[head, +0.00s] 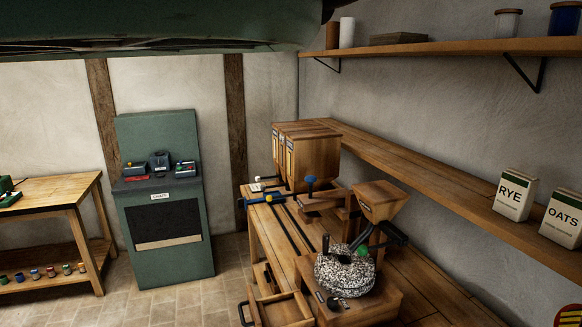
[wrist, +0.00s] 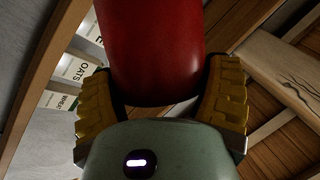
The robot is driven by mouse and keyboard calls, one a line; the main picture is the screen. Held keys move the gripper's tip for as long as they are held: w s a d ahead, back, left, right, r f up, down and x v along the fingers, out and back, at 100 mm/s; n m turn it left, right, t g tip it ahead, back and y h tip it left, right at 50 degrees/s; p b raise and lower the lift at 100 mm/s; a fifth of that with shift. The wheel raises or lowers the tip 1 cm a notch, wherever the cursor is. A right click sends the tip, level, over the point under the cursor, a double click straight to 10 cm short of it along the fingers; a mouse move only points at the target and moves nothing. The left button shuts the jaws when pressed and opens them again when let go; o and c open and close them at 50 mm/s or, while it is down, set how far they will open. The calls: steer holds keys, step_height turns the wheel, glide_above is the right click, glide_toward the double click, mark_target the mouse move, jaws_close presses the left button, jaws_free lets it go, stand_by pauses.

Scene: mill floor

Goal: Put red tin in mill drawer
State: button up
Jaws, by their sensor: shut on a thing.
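In the wrist view the red tin (wrist: 150,50) stands between the yellow fingers of my gripper (wrist: 162,85). The fingers are shut on its sides; its upper part runs out of the frame. In the head view I cannot make out the tin or the gripper. The mill has a speckled round stone (head: 335,278) and a wooden hopper (head: 380,197) on a wooden base. The mill drawer (head: 281,312) sticks out at the base's front left, with a black handle. It looks open, and its inside is only partly seen.
The mill stands on a wooden bench (head: 262,232) against the wall, with wooden bins (head: 310,160) behind it. A long shelf holds the RYE (head: 513,198) and OATS (head: 562,218) boxes. A green cabinet (head: 168,215) stands left, with open floor before it.

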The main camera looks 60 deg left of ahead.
step_height(320, 180, up, 14)
steer(key=s+p, duration=0.1)
steer(key=p, duration=1.6)
steer(key=shift+s, duration=0.25)
